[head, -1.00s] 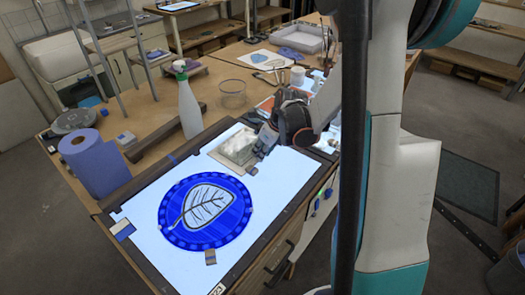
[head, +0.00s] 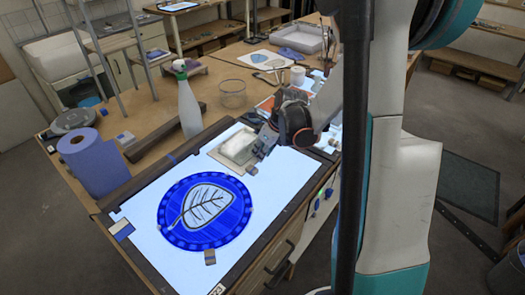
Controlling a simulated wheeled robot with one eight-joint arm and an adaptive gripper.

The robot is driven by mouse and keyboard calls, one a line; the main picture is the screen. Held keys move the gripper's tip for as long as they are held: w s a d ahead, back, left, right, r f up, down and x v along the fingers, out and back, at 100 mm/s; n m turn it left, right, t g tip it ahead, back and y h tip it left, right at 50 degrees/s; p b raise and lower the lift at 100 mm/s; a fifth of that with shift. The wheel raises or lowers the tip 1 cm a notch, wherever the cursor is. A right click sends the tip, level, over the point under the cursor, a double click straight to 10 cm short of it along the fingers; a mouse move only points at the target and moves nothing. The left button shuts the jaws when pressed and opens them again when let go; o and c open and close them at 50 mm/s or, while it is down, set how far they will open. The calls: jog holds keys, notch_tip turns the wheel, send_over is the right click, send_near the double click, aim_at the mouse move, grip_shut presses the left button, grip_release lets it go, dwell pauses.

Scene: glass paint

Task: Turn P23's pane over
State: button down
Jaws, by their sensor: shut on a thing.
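The round blue pane (head: 180,212) with a pale leaf and dark veins lies flat on the bright light table (head: 150,262), leaf side showing. A label ending in 23 (head: 217,290) is at the table's front edge. My gripper (head: 262,148) is low over the far right part of the light table, behind the pane and apart from it. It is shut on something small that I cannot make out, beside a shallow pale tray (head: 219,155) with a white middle. The fingertips are small and partly hidden.
Small blocks stand near the pane at the front (head: 210,257), left (head: 123,229) and back (head: 252,170). A blue paper roll (head: 90,162) and a spray bottle (head: 189,110) stand beyond the left edge. A dark bar (head: 160,134) lies behind.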

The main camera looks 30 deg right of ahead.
jog(key=shift+f, duration=0.15)
jog(key=c, duration=1.3)
grip_release()
jog(key=v, duration=1.2)
jog(key=shift+w, duration=0.1)
